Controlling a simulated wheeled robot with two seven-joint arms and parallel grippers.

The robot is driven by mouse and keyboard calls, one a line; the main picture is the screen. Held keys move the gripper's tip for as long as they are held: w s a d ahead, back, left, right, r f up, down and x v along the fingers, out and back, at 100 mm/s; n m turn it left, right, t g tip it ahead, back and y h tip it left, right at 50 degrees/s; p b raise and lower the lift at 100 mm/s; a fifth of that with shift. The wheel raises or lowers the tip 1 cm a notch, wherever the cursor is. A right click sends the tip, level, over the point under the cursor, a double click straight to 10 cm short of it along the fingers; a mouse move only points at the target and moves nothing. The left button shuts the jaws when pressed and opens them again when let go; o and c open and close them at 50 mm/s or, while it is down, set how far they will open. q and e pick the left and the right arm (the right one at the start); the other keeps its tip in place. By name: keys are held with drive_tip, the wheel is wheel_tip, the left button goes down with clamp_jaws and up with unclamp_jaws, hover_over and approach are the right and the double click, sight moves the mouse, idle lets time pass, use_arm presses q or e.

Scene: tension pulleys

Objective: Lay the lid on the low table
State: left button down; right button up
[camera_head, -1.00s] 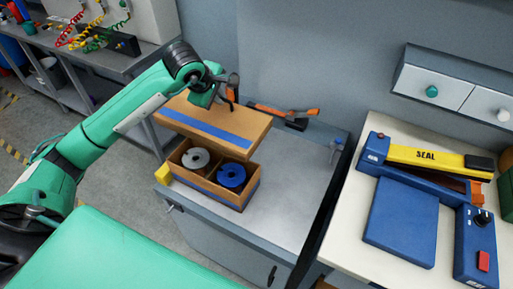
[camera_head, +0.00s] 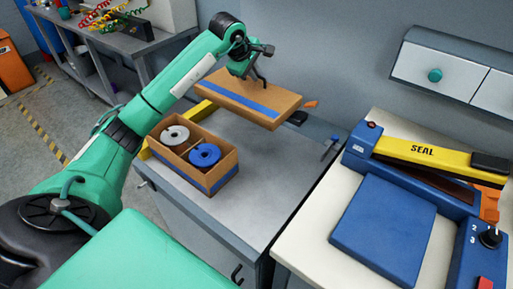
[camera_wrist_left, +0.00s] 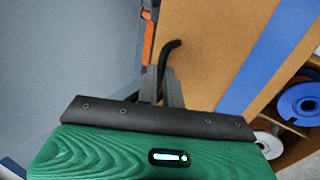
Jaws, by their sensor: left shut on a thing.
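The lid (camera_head: 235,97), a brown cardboard panel with a blue stripe, hangs in the air beyond and to the right of the open box (camera_head: 222,171). My left gripper (camera_head: 258,76) is shut on the lid at its upper side, by a dark curved piece. In the left wrist view the lid (camera_wrist_left: 215,40) fills the upper right, beside the left gripper (camera_wrist_left: 162,82). The box stands on the low grey table (camera_head: 245,195), holding a grey pulley (camera_head: 174,135) and a blue pulley (camera_head: 205,155) in separate compartments. My right gripper is out of view.
A blue and yellow sealer (camera_head: 385,228) stands on the white bench (camera_head: 305,225) to the right. An orange tool (camera_head: 310,104) is partly hidden behind the lid. The grey tabletop right of the box is clear. Drawers (camera_head: 433,75) hang on the wall.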

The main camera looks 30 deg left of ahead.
use_arm(q)
wheel_tip(320, 180, down, 20)
drive_tip(key=shift+r+p, duration=0.1)
drive_tip(key=shift+p, duration=0.3)
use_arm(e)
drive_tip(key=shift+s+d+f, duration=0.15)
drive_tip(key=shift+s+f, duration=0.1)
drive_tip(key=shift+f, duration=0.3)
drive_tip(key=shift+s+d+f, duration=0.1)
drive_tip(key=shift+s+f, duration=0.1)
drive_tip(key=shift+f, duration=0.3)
